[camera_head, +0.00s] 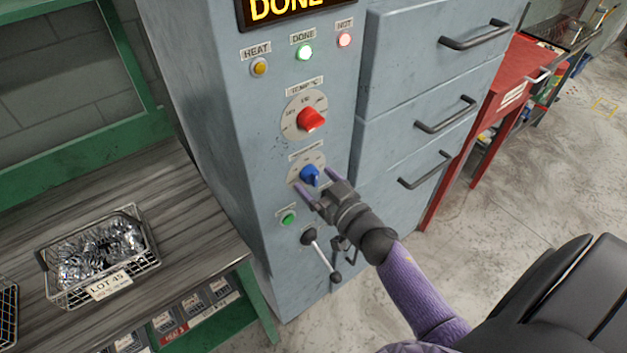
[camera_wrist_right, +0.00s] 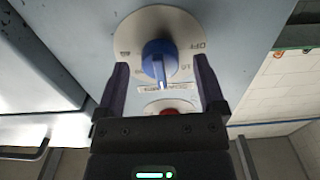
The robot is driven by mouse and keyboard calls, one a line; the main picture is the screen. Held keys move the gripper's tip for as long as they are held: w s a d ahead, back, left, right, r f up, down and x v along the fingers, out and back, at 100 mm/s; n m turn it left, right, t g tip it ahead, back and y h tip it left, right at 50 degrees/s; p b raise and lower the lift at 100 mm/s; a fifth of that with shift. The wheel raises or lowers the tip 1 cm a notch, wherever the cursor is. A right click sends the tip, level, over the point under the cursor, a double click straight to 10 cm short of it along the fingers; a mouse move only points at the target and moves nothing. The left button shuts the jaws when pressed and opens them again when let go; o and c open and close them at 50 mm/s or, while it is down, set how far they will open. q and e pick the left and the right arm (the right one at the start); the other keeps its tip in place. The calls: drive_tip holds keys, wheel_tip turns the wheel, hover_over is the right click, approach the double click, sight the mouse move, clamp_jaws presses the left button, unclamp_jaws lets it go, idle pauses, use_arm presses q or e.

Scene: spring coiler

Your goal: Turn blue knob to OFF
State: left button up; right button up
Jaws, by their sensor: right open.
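The blue knob (camera_head: 310,175) sits on a round pale dial on the front of the grey machine cabinet, below the red knob (camera_head: 311,119). In the right wrist view the blue knob (camera_wrist_right: 159,61) stands in the middle of its white dial (camera_wrist_right: 130,38), with an OFF mark at the dial's right edge. My right gripper (camera_head: 318,183) is open, its fingers on either side of the blue knob. In the right wrist view the open fingers (camera_wrist_right: 161,82) flank the knob with gaps; I see no contact. My left gripper is not in view.
A green button (camera_head: 288,218) and a black-knobbed lever (camera_head: 320,256) are below the dial. Drawers with dark handles (camera_head: 424,181) are to the right. A wire basket of metal coils (camera_head: 146,266) stands on the wooden bench at left. The display reads DONE.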

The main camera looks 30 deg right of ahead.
drive_tip(key=shift+w, duration=0.45)
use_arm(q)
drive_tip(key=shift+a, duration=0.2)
use_arm(e)
drive_tip(key=shift+c, duration=0.6)
drive_tip(key=c, duration=0.5)
clamp_jaws()
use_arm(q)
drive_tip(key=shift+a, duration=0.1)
